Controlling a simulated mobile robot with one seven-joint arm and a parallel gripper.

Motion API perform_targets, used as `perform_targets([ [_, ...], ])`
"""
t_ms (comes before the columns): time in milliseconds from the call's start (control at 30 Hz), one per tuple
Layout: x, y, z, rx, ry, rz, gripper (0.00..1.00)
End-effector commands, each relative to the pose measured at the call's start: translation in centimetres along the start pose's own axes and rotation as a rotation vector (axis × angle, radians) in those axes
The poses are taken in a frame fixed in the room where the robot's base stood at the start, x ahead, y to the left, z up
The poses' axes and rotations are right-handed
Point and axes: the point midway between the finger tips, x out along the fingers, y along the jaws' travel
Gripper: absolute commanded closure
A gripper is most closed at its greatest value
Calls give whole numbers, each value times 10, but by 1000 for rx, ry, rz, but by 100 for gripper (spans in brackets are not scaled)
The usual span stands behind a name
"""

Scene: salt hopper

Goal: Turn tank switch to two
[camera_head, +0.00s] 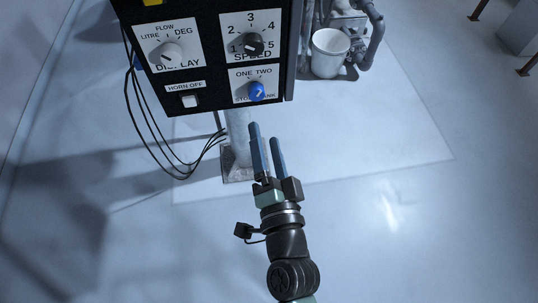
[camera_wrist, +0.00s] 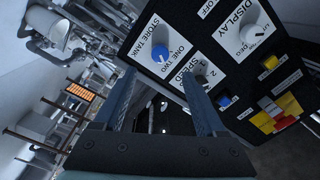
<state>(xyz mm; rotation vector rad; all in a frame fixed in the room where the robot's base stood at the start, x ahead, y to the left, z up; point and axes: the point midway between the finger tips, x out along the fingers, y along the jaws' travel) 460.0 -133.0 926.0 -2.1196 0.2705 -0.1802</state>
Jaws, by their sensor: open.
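The tank switch is a blue knob (camera_head: 257,91) on a white plate marked ONE and TWO, low on the right of the black control panel (camera_head: 213,98). Its white pointer line tilts up and to the right, toward TWO, in the head view. The blue knob also shows in the wrist view (camera_wrist: 160,54), above and between my fingers. My gripper (camera_head: 263,137) is open and empty, below the panel, with its fingers pointing up toward the knob. The fingers look apart from the knob; the exact gap is hard to tell.
Beside the switch are the black SPEED knob (camera_head: 253,44), the pale DISPLAY knob (camera_head: 170,52) and the white HORN OFF switch (camera_head: 190,101). Black cables (camera_head: 152,130) hang at the panel's left. A white bucket (camera_head: 329,53) stands behind right.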

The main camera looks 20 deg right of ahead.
Motion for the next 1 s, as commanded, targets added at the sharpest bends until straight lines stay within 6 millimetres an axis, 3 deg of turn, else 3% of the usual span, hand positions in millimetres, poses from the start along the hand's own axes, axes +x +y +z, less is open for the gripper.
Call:
perform_targets([
  [100, -15, 2, 1, 0, 0, 1, 27],
  [300, -26, 0, 0, 0, 0, 0, 27],
  [900, -27, 0, 0, 0, 1, 0, 27],
  [1000, -19, -18, -5, -21, 2, -30, 27],
])
